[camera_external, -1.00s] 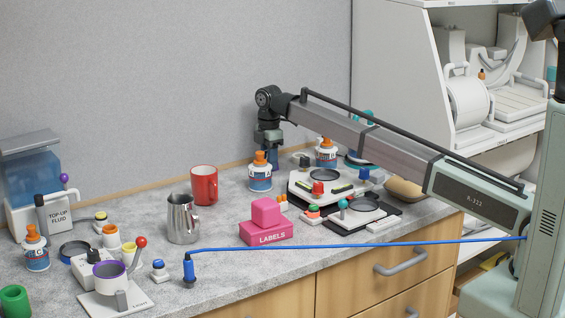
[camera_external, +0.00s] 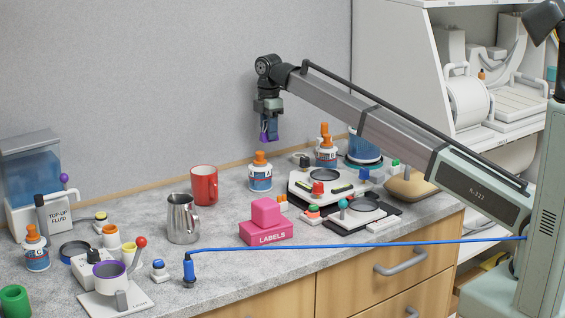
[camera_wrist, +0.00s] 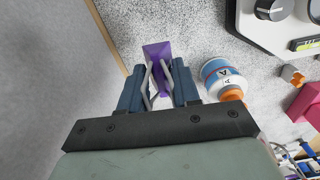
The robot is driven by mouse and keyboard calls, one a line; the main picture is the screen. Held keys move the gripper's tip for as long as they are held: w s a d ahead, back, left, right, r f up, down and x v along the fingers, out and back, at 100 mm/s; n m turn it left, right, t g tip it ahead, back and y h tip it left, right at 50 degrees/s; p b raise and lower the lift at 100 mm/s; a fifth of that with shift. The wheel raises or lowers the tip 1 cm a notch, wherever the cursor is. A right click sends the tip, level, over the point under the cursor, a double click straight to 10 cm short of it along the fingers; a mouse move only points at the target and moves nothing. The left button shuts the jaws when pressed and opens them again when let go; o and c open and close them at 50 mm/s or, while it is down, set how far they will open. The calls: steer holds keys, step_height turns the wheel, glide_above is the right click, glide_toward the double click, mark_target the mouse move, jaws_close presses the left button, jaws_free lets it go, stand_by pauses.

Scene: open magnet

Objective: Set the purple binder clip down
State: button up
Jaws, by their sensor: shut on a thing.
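The purple binder clip (camera_wrist: 157,52) is between the two blue fingers of my gripper (camera_wrist: 160,92) in the wrist view, with its silver wire handles toward the palm. In the external view my gripper (camera_external: 268,128) is raised above the back of the counter, and a little of the purple clip (camera_external: 264,134) shows at its fingers. My gripper is shut on the clip and holds it in the air. An orange-capped bottle (camera_external: 260,174) stands on the counter below it, and to the right of the clip in the wrist view (camera_wrist: 221,76).
A red mug (camera_external: 204,186) and a steel pitcher (camera_external: 182,220) stand to the left. A pink labels box (camera_external: 265,236) stands in front. White instruments (camera_external: 325,188) are on the right. Grey speckled counter (camera_external: 222,232) is bare around the pitcher and pink box.

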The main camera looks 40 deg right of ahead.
steer(key=r, duration=0.5)
steer(key=shift+a+r, duration=0.2)
steer(key=shift+r, duration=0.1)
steer(key=s+a, duration=0.8)
steer(key=a, duration=0.5)
steer(key=n, duration=0.1)
glide_above(230, 268)
step_height(230, 268, down, 5)
steer(key=shift+f, duration=5.15)
steer(key=o, duration=1)
steer(key=shift+f, duration=0.15)
steer(key=shift+o, duration=0.2)
